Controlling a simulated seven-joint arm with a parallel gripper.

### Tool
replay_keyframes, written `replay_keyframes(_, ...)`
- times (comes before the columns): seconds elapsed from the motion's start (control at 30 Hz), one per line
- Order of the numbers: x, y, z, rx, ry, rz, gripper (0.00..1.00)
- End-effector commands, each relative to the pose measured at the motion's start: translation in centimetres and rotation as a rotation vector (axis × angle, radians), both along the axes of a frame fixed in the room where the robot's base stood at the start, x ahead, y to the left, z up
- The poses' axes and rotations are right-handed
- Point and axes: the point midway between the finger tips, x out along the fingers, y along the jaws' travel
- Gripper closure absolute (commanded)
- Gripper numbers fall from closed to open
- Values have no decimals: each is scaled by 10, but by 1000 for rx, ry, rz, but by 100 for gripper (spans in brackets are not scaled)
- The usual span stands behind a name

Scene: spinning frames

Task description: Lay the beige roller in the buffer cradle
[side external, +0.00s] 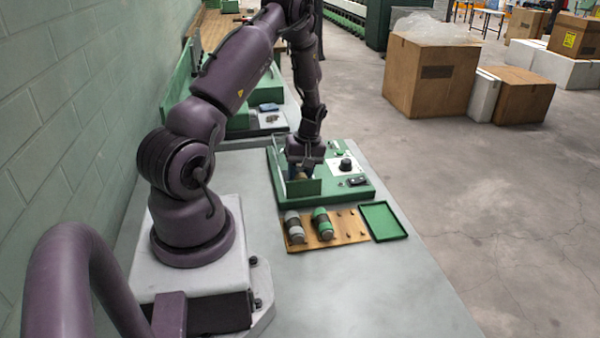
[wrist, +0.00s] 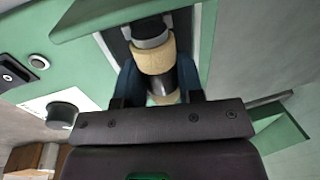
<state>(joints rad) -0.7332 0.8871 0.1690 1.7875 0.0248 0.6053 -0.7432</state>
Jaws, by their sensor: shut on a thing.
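My gripper (wrist: 158,88) is shut on the beige roller (wrist: 153,58), with its blue-grey fingers on either side of the dark middle. Two beige sleeves show in the wrist view; a grey and black part lies just beyond the far one. The roller is over or in a dark, pale-edged recess of the green machine (wrist: 75,75); contact below is hidden. In the side view my gripper (side external: 303,172) is low behind an upright green plate (side external: 302,188), and only a little beige shows. I cannot tell which part is the buffer cradle.
A wooden board (side external: 340,232) with pegs holds a grey roller (side external: 294,227) and a green roller (side external: 322,224) in front of the machine. An empty green tray (side external: 383,221) lies to its right. A black knob (side external: 346,164) stands on the machine. The front tabletop is clear.

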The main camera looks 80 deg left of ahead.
Motion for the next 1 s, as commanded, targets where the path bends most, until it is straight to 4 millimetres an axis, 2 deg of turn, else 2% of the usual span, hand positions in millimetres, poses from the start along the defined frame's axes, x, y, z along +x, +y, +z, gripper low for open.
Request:
replay_keyframes(0.4, 0, 0, -6, 2, -1, 0, 97)
replay_keyframes(0.43, 0, 0, -6, 2, -1, 0, 61)
replay_keyframes(0.47, 0, 0, -6, 2, -1, 0, 55)
replay_keyframes(0.77, 2, 0, -3, 4, -6, -2, 55)
replay_keyframes(0.87, 4, 1, 7, 5, -5, -2, 55)
replay_keyframes(1.0, 9, 1, 34, 7, -6, -2, 55)
